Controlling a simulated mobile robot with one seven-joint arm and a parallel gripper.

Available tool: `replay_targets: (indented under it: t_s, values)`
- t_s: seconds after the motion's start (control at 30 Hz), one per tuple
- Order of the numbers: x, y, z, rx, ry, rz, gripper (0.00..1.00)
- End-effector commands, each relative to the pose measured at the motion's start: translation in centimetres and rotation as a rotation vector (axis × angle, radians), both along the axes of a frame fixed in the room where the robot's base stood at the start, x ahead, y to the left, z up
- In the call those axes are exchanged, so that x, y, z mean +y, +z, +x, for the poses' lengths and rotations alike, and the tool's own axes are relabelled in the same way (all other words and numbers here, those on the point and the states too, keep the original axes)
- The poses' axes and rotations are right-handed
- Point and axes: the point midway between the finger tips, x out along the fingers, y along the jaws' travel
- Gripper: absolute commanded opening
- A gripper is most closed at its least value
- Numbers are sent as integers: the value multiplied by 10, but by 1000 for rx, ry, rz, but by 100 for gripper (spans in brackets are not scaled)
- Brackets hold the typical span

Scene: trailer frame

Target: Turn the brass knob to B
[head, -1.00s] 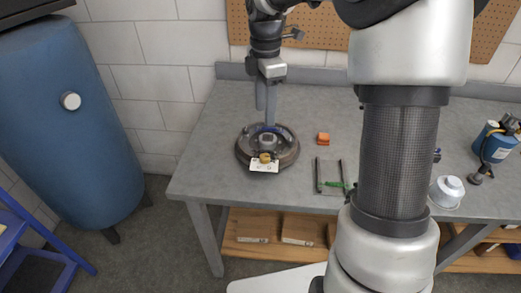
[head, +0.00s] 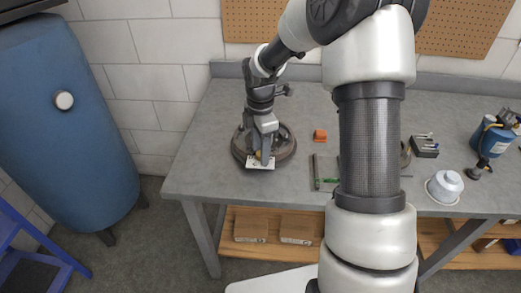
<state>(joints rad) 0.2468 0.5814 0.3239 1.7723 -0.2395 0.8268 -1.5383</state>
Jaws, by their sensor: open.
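The brass knob (head: 258,155) sits on a small white plate (head: 262,165) at the front edge of a round dark drum (head: 285,150) on the grey bench. My gripper (head: 263,157) points down over the knob, with its fingertips at or just above it. The fingers are open and cover part of the knob and plate. I cannot tell whether they touch the knob. Any letters on the plate are too small to read.
A white bowl (head: 445,186) and blue canister (head: 492,138) stand far right. The bench left of the drum is clear.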

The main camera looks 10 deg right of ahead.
Motion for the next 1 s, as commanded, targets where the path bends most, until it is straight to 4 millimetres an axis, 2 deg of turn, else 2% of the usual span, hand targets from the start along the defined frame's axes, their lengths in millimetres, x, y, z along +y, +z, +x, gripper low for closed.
replay_targets:
  t_s: [0.23, 0.5, 0.77, 1.0]
  values:
    - [0, -1, 0, 0, 0, 0, 43]
    - [0, -1, 0, 0, 0, 0, 2]
    - [0, 0, 0, 0, -25, 0, 2]
    - [0, 0, 1, 0, -145, -1, 2]
